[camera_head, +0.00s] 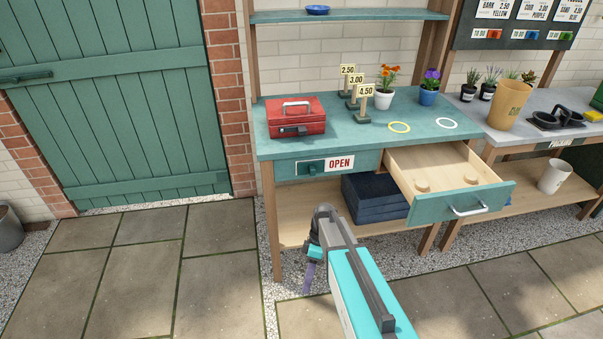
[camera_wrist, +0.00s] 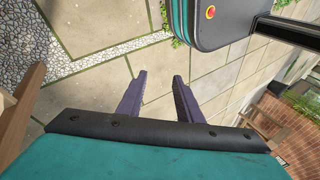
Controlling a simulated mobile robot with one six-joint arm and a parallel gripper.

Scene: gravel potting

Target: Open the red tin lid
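The red tin (camera_head: 296,117) stands on the left part of the green bench top (camera_head: 345,128). Its lid (camera_head: 297,106) is down on it, with a pale handle on top and a dark catch on the front. My gripper (camera_head: 311,270) is low in front of the bench, well below and apart from the tin. In the wrist view my gripper (camera_wrist: 158,82) shows two purple fingers spread apart, with only paving between them. The tin is not in the wrist view.
An open drawer (camera_head: 445,180) sticks out at the bench's right, with small round wooden things inside. Price signs (camera_head: 365,92), an orange-flowered pot (camera_head: 384,97) and a purple-flowered pot (camera_head: 429,95) stand right of the tin. A shelf (camera_head: 350,16) hangs above. Paving (camera_head: 150,265) in front is clear.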

